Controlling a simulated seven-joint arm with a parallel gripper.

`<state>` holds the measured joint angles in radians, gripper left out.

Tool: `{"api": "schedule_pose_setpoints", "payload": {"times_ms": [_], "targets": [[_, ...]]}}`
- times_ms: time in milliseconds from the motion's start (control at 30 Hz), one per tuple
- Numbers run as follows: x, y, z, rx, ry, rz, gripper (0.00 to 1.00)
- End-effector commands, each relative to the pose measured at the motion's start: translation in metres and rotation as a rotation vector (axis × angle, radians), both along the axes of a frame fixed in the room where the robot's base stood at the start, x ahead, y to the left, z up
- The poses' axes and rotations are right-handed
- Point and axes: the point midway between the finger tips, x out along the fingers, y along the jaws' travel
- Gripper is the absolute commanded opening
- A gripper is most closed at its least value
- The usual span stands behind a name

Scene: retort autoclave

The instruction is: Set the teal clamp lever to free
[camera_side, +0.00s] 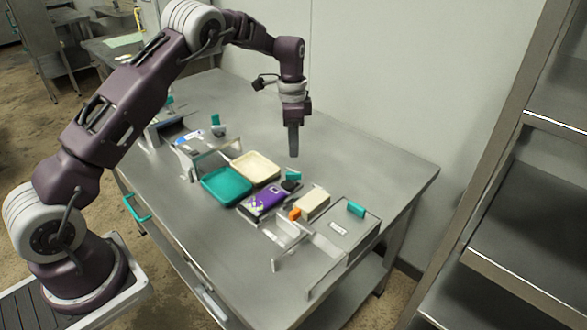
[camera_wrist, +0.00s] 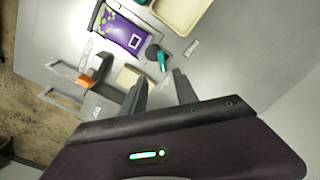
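A teal lever (camera_side: 293,175) on a dark round base sits on the steel table, right of the purple pack. It also shows in the wrist view (camera_wrist: 162,61), just beyond my fingertips and beside its black base (camera_wrist: 152,51). My gripper (camera_side: 293,153) points down above the table, just above and behind the lever in the side view. In the wrist view my gripper's two fingers (camera_wrist: 161,78) stand apart with a gap and nothing between them. They appear clear of the lever. I cannot read the lever's setting.
A purple pack (camera_side: 264,200), a teal tray (camera_side: 226,187) and a cream tray (camera_side: 256,168) lie nearby. A beige block (camera_side: 313,204), an orange part (camera_side: 295,214) and a metal box with a teal handle (camera_side: 356,209) stand nearer the front right. The table's back right is clear.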

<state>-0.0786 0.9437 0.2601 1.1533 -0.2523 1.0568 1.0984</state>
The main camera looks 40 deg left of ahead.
Motion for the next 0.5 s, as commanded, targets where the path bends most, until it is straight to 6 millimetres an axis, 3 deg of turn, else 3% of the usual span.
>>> {"api": "schedule_pose_setpoints", "payload": {"times_ms": [33, 300, 500], "targets": [[0.003, 0.002, -0.014, 0.003, 0.012, -0.022, 0.35], [0.004, 0.004, -0.062, 0.005, 0.024, -0.045, 0.35], [0.005, 0.004, -0.09, 0.006, 0.021, -0.044, 0.35]]}}
